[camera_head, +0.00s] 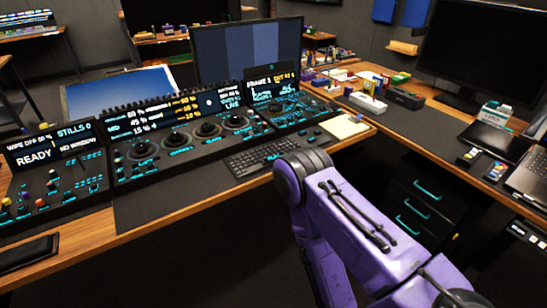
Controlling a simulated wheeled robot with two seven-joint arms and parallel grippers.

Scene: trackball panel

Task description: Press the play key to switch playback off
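The control panel stands on the desk in three dark sections. The left section (50,195) has a display reading READY. The middle section (185,140) has several trackballs with rings. The right section (290,108) has small cyan-lit keys under a display reading FRAME 3. The key labels are too small to read, so I cannot tell which one is the play key or what state it is in. My purple right arm (365,225) is in front of the desk, at the lower right. Neither gripper shows in the view.
A black keyboard (268,155) lies before the panel, with a notepad (345,127) to its right. A large monitor (247,52) stands behind the panel. The desk's wooden front edge (150,232) runs below.

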